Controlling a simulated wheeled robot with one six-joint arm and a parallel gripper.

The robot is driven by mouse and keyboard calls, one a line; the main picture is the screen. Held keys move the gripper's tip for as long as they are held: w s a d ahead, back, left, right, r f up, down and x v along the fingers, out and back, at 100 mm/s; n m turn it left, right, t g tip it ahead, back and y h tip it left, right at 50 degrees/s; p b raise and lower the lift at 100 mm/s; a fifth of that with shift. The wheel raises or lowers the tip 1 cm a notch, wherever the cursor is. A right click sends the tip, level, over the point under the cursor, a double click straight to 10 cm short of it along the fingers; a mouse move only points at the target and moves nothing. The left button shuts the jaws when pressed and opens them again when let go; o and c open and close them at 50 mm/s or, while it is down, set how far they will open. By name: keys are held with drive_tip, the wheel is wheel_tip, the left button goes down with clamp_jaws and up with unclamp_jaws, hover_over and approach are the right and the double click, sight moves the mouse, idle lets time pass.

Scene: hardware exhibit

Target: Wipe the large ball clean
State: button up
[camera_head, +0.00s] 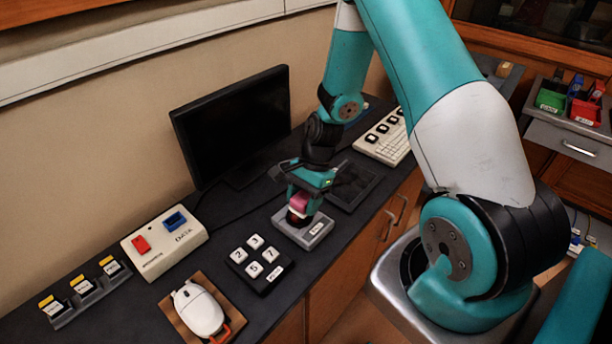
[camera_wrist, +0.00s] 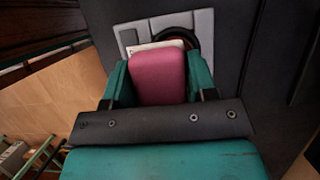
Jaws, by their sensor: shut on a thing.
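My gripper (camera_head: 303,196) is shut on a pink block-shaped pad (camera_wrist: 158,77), held between two teal fingers in the wrist view. In the head view the pad (camera_head: 299,202) is right over a grey device (camera_head: 313,236) with a white label on the desk. A dark, reddish round part (camera_head: 294,217) shows just under the pad; it may be the large ball. In the wrist view the grey device (camera_wrist: 201,56) lies beyond the pad with a black ring (camera_wrist: 181,33). The pad hides most of what is inside the ring, and I cannot tell whether it touches the ball.
A black number keypad (camera_head: 260,264) and a white mouse (camera_head: 199,310) on a wooden board stand left of the device. A switch box (camera_head: 164,242) and a monitor (camera_head: 233,125) are behind. A keyboard (camera_head: 387,138) lies at right. The desk's front edge is close to the device.

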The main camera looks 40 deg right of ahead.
wheel_tip(320, 180, up, 2)
drive_tip(key=shift+p, duration=0.35)
wheel_tip(320, 180, up, 5)
drive_tip(key=p, duration=0.4)
